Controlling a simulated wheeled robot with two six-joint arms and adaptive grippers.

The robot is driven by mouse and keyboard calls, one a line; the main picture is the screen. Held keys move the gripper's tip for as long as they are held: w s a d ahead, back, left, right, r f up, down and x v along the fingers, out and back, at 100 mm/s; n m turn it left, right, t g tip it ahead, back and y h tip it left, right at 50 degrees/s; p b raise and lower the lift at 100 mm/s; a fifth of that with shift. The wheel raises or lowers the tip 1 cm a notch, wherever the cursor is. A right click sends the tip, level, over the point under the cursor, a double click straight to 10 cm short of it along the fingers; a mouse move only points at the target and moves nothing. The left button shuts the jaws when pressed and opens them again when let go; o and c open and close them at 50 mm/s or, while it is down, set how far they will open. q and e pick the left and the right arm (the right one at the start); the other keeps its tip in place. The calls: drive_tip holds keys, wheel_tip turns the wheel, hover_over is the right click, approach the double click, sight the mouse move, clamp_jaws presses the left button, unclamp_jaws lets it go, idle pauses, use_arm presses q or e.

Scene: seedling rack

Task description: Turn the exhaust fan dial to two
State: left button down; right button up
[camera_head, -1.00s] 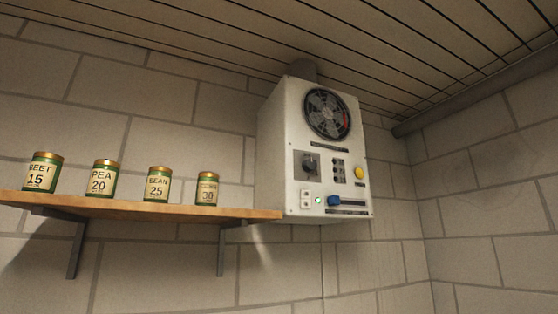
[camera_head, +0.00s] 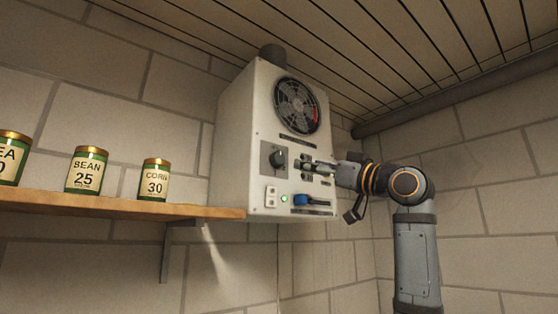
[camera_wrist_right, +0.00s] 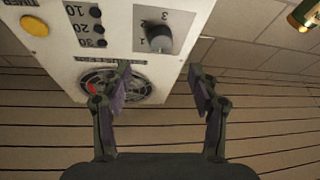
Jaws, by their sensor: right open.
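The exhaust fan box (camera_head: 240,150) is a white wall unit with a round fan grille (camera_head: 297,105) at its top. Its dark dial (camera_head: 279,159) sits on a grey plate at the left of the front panel. In the right wrist view the dial (camera_wrist_right: 158,38) shows upside down, with the marks 1 and 3 legible beside it; its exact setting is hard to tell. My right gripper (camera_head: 310,168) is just right of the dial in the head view, in front of the panel. In the right wrist view its fingers (camera_wrist_right: 160,85) are apart and empty, not touching the dial. My left gripper is out of view.
A wooden shelf (camera_head: 110,206) with green seed cans, such as the corn can (camera_head: 154,181), runs left of the box. The panel also has a blue lever (camera_head: 302,200), a green light (camera_head: 284,198) and timer buttons (camera_wrist_right: 98,28) with a yellow button (camera_wrist_right: 34,26).

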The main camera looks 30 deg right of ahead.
sight(281, 158)
drive_tip(key=p+x, duration=0.5)
drive_tip(key=x, duration=0.4)
drive_tip(key=shift+w+a+r, duration=0.2)
drive_tip(key=shift+w+p, duration=0.3)
drive_tip(key=shift+w, duration=0.1)
drive_tip(key=c, duration=1.2)
